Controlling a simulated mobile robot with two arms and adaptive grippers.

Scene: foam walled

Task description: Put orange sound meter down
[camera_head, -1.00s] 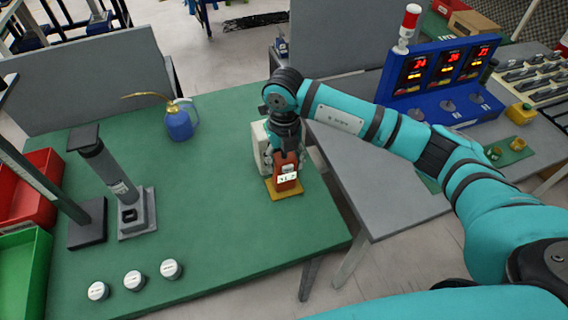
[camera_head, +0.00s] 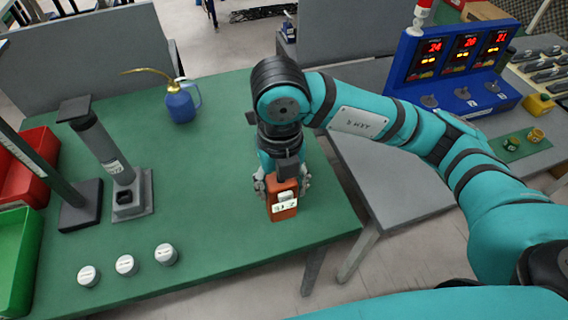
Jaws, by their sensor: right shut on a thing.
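The orange sound meter (camera_head: 282,206) has a pale display and stands roughly upright in front of the green table's (camera_head: 215,215) right part. My right gripper (camera_head: 282,184) comes down from above, with a finger on each side of the meter, and is shut on it. The meter's upper part is partly covered by the gripper. I cannot tell whether its lower end touches the table. My left gripper is not in view.
A blue oil can (camera_head: 181,105) stands at the back. A grey stand with a cylinder (camera_head: 105,150) is at left, beside red (camera_head: 30,165) and green (camera_head: 15,255) bins. Three white round pieces (camera_head: 126,265) lie at the front left. The table's middle is clear.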

